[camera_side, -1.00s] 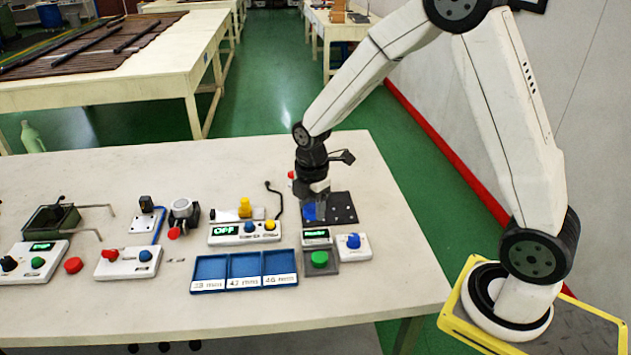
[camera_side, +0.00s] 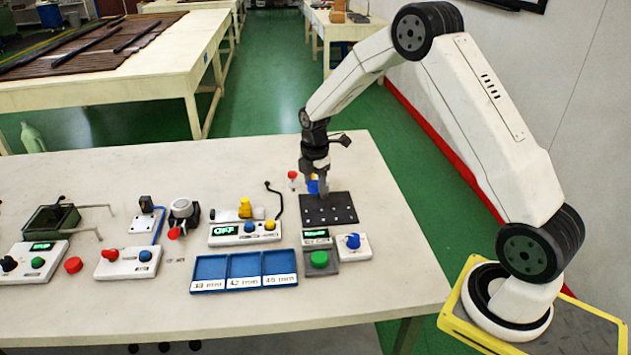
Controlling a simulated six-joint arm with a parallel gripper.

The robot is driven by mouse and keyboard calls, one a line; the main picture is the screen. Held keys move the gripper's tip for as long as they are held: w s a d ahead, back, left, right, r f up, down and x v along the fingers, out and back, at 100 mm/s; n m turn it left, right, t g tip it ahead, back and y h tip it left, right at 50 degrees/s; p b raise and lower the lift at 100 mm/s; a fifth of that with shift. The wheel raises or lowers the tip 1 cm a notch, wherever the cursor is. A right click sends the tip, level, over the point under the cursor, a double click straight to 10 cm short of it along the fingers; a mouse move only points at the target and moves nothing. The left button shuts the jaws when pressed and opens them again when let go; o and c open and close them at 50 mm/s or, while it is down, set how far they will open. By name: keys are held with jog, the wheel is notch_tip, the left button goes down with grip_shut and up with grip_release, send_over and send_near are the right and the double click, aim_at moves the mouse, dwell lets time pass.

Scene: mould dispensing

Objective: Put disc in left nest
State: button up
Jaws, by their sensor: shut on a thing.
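My gripper (camera_side: 323,195) points down above the back part of a black plate (camera_side: 340,212) with several small light dots. It is shut on a small blue piece (camera_side: 313,187) at its fingertips, seen partly behind the fingers. This piece may be the disc; its round shape is not clear at this size. A bit of yellow shows just above it. The gap between the piece and the plate is hard to judge. I cannot make out which feature is the left nest.
A blue three-compartment tray (camera_side: 244,284) with size labels lies at the front and looks empty. A green-button box (camera_side: 320,262) and a blue-knob box (camera_side: 353,247) stand before the plate. A red-topped post (camera_side: 292,177) stands close left of my gripper. A control box (camera_side: 245,234) is further left.

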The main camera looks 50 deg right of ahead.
aim_at(315, 216)
jog(key=shift+f, duration=0.15)
jog(key=shift+f, duration=3.95)
jog(key=shift+f, duration=0.25)
jog(key=o, duration=1.3)
jog(key=shift+r, duration=3.5)
